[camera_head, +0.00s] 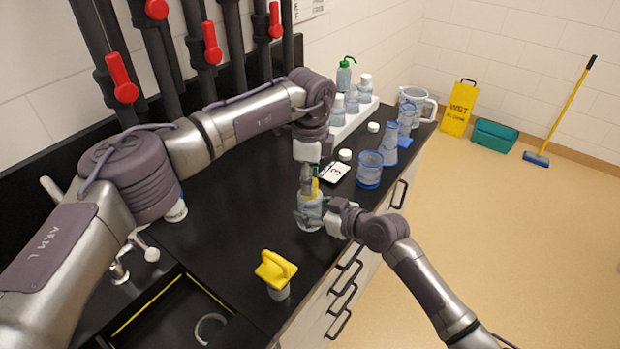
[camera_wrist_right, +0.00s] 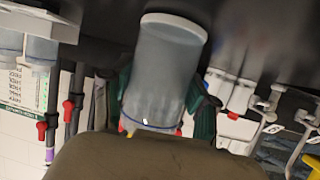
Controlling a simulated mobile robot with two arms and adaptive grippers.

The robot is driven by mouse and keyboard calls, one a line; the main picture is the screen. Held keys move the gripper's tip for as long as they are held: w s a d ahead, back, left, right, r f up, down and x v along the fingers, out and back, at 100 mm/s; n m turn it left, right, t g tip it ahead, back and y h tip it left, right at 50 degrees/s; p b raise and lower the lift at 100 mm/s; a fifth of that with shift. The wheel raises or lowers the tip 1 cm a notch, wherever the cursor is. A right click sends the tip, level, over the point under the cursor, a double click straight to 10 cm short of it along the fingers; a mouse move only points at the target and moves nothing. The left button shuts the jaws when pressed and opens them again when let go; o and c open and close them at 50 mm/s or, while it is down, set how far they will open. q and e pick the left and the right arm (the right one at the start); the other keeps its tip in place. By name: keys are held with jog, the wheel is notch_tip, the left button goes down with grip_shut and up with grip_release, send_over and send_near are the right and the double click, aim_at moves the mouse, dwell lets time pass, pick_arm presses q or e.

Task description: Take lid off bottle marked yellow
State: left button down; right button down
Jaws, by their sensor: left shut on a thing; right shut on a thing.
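A clear bluish bottle (camera_head: 311,209) stands upright near the front edge of the black counter. A small yellow mark (camera_head: 314,187) shows at its top. My right gripper (camera_head: 312,219) is shut around the bottle's body from the right. In the right wrist view the bottle (camera_wrist_right: 168,70) appears upside down between the green-padded fingers, with its top end hidden. My left gripper (camera_head: 308,182) reaches down from above and is shut at the bottle's top, on what appears to be the lid. The lid itself is hidden by the fingers.
Red-handled taps (camera_head: 122,78) line the wall. A white rack (camera_head: 352,120) holds several bottles.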

pick_arm(q)
jog(key=shift+r, duration=0.2)
dwell(0.6)
jog(key=shift+r, duration=0.9)
jog(key=shift+r, duration=0.1)
jog(key=shift+r, duration=1.9)
pick_arm(e)
jog(key=shift+c, duration=1.2)
grip_release()
